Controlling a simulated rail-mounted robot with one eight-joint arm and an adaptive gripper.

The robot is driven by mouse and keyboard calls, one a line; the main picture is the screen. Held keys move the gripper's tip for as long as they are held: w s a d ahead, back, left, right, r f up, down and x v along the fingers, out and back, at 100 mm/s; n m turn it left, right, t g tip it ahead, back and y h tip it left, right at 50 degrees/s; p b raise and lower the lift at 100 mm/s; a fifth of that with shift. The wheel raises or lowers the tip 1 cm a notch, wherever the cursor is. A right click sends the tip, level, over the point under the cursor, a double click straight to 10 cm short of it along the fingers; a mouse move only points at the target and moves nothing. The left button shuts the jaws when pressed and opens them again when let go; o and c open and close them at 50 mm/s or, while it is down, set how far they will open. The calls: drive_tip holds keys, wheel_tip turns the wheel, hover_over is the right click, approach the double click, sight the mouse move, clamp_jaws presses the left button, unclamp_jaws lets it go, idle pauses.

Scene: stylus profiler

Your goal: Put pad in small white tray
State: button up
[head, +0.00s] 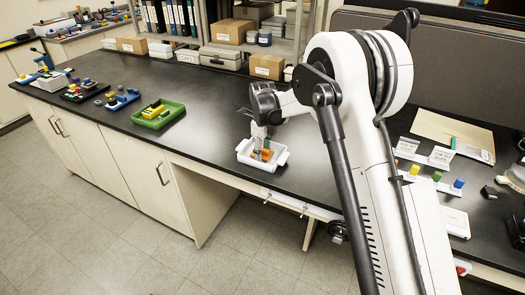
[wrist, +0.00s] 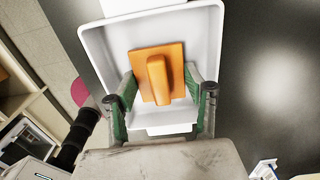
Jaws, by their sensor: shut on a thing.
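The orange pad (wrist: 174,58) is a flat square with a raised ridge across its middle. My gripper (wrist: 160,88) is shut on its two opposite sides with green-lined fingers. The small white tray (wrist: 98,45) surrounds the pad in the wrist view, with the pad over its inside. In the head view the tray (head: 279,161) sits near the front edge of the black bench. My gripper (head: 262,141) points down into it, with orange showing between the tray walls. I cannot tell whether the pad touches the tray floor.
Cardboard boxes (head: 267,66) line the back. Small coloured pieces on white holders (head: 433,160) stand at the right.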

sight(263, 149)
drive_tip(key=shift+f, duration=0.15)
drive_tip(key=o, duration=1.1)
wheel_tip(263, 149, up, 12)
drive_tip(key=b, duration=0.1)
drive_tip(key=shift+r, duration=0.25)
